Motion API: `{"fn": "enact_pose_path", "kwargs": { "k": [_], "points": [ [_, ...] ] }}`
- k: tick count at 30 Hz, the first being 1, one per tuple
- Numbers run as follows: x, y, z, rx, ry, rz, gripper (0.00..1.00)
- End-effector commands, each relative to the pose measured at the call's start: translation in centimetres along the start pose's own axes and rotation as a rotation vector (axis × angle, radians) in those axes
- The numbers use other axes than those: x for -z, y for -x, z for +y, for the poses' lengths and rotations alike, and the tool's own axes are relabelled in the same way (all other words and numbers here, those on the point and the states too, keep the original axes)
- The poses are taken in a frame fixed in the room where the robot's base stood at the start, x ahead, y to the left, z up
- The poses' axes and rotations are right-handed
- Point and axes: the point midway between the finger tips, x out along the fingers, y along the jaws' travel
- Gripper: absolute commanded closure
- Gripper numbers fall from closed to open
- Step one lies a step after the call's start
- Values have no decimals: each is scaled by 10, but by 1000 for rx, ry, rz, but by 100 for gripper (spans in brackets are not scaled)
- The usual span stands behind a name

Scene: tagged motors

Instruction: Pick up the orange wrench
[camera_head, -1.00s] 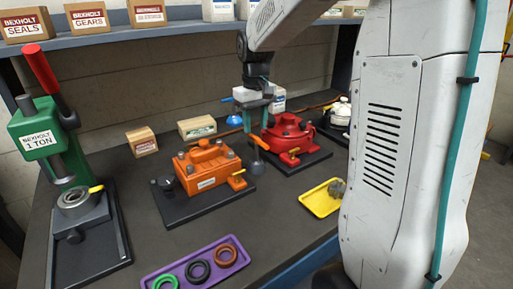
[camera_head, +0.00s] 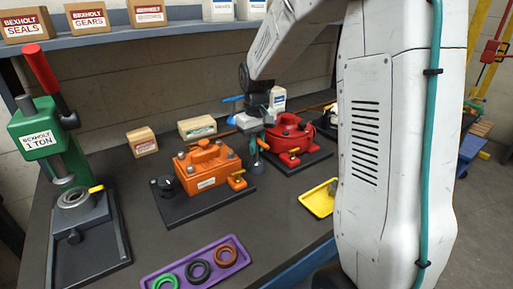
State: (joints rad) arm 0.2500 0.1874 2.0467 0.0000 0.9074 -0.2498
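My gripper (camera_head: 262,140) hangs over the bench between an orange motor (camera_head: 208,168) and a red motor (camera_head: 288,132). It is small and partly lost against the motors, so I cannot tell whether its fingers are apart or closed. A small orange piece shows at its lower end, but I cannot tell whether it belongs to a wrench or to a motor. I cannot make out a clear orange wrench. A thin orange-brown rod (camera_head: 318,106) lies behind the motors, partly hidden.
A green press (camera_head: 40,135) stands at left. A purple tray (camera_head: 172,268) with rings is at the front; a yellow tray (camera_head: 316,203) is partly hidden by my arm. Small boxes (camera_head: 141,141) stand behind. A shelf (camera_head: 100,35) runs above. Dark bench top is clear between press and orange motor.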

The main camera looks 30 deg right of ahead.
Motion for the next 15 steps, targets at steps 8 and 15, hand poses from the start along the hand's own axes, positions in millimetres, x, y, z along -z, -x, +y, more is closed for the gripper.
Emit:
{"fn": "enact_pose_path", "kwargs": {
  "k": [8,15],
  "points": [
    [0,0,0,0,0,1,100],
    [0,10,0,0,0,2,100]
  ]
}}
